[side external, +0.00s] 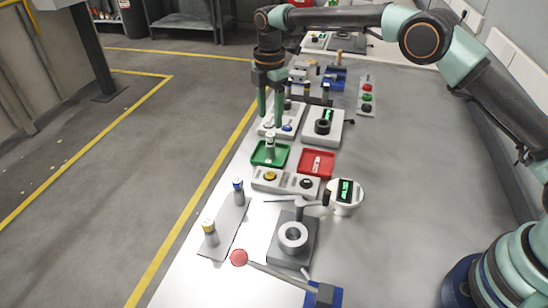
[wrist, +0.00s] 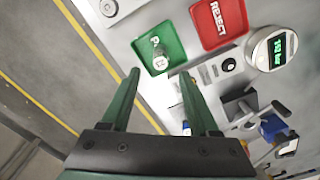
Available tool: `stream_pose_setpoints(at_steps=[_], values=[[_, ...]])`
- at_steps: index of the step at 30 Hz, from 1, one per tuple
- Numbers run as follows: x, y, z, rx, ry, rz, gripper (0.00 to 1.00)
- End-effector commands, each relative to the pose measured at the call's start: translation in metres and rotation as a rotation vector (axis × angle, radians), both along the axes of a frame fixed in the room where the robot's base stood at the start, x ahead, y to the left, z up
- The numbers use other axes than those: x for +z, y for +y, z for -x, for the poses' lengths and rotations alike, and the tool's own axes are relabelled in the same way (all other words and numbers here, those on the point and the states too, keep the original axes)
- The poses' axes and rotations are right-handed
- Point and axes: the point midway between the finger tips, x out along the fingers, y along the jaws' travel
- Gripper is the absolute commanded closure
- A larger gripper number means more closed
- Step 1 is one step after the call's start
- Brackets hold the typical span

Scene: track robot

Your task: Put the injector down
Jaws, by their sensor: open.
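An injector (side external: 270,146), a small grey cylinder, stands upright in the green tray (side external: 257,161). In the wrist view the injector (wrist: 159,58) is seen from above, inside the green tray (wrist: 175,33), partly covering its lettering. My gripper (side external: 270,114) is open and empty, with its fingers pointing down above the injector. In the wrist view my gripper (wrist: 160,75) has its two green fingers spread apart, with the injector beyond the tips. The fingers look clear of it.
The red reject tray (side external: 316,164) is right of the green tray. A button box (side external: 286,182) and a round gauge (side external: 344,195) stand nearby. Two more injectors stand on a grey plate (side external: 226,221) toward the front.

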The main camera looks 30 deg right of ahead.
Motion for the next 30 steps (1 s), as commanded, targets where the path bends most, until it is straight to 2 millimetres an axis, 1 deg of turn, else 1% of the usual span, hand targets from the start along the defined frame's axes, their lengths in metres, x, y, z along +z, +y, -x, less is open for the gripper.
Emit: stream_pose_setpoints(at_steps=[1, 5, 8, 11, 14, 18, 22, 27, 30], values=[[0.006, 0.0, 0.0, 0.0, -0.001, 0.0, 0.39], [0.016, 0.0, 0.0, -0.003, -0.001, 0.0, 0.39], [0.027, -0.004, 0.001, -0.035, -0.011, -0.003, 0.39], [0.048, -0.013, 0.005, -0.119, -0.034, -0.011, 0.39], [0.076, -0.027, 0.015, -0.248, -0.069, -0.025, 0.39], [0.113, -0.048, 0.037, -0.446, -0.12, -0.054, 0.39], [0.141, -0.068, 0.063, -0.629, -0.163, -0.086, 0.39], [0.165, -0.092, 0.105, -0.867, -0.216, -0.139, 0.39], [0.173, -0.105, 0.132, -1.006, -0.245, -0.174, 0.39]])
